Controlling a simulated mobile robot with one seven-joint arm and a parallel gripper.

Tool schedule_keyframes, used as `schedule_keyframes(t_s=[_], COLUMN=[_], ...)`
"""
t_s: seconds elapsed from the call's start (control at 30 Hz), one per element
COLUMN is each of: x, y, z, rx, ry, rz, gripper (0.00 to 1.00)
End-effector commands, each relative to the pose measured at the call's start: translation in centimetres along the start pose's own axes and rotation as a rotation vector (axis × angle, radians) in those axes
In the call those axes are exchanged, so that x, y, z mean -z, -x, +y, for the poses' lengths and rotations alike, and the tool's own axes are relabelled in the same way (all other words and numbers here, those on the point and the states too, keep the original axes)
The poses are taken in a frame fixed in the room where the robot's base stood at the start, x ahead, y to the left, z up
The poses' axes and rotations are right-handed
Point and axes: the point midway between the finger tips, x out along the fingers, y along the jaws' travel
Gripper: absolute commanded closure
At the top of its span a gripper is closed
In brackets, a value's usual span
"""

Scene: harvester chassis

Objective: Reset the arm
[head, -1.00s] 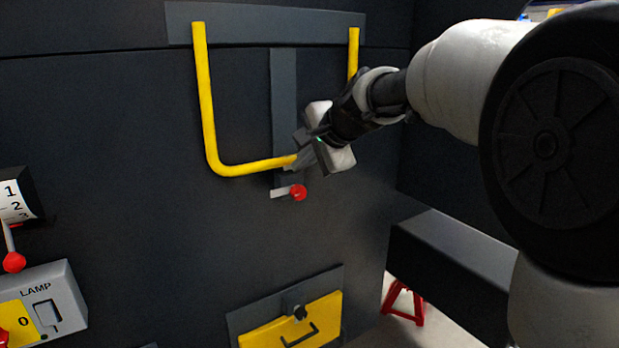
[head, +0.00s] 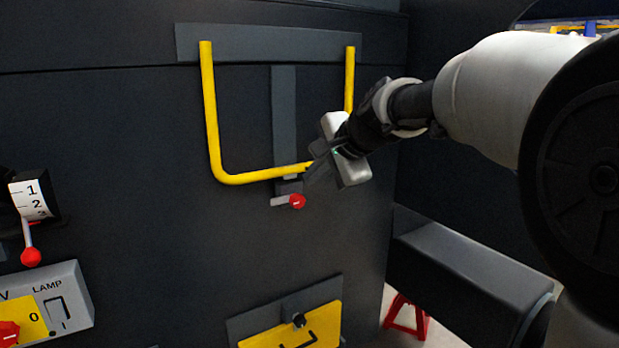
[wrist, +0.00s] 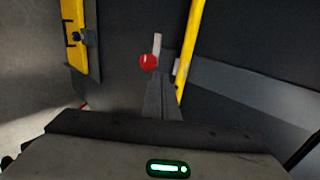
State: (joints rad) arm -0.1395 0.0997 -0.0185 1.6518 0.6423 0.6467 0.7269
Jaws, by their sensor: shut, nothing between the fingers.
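My gripper (head: 308,178) is at the right part of the yellow U-shaped bar (head: 255,176) on the dark panel in the head view. Its fingers overlap the bar's lower right bend in the picture; I cannot tell whether they touch it. In the wrist view the gripper fingers (wrist: 161,98) are together with nothing between them. The yellow bar (wrist: 190,50) runs just right of them there. A small lever with a red knob (head: 297,201) is just below the gripper, and the knob (wrist: 148,61) shows beyond the fingertips in the wrist view.
A numbered dial with a red-knobbed lever (head: 31,256) and a lamp switch box (head: 62,300) are at the left. A yellow latch plate (head: 300,328) is low in the middle. A dark beam (head: 465,275) and red stand (head: 408,315) are at right.

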Motion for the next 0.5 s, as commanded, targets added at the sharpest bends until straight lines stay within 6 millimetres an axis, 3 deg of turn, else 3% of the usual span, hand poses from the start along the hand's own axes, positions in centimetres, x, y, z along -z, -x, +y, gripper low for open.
schedule_keyframes(t_s=[0.03,0.2,0.5], x=[0.1,0.1,-0.1], y=[1.7,5.2,8.4], z=[-0.4,-0.4,0.2], rx=[0.006,0.003,-0.008], ry=[0.001,0.001,0.019], rz=[0.004,0.003,0.005], gripper=[1.00,1.00,1.00])
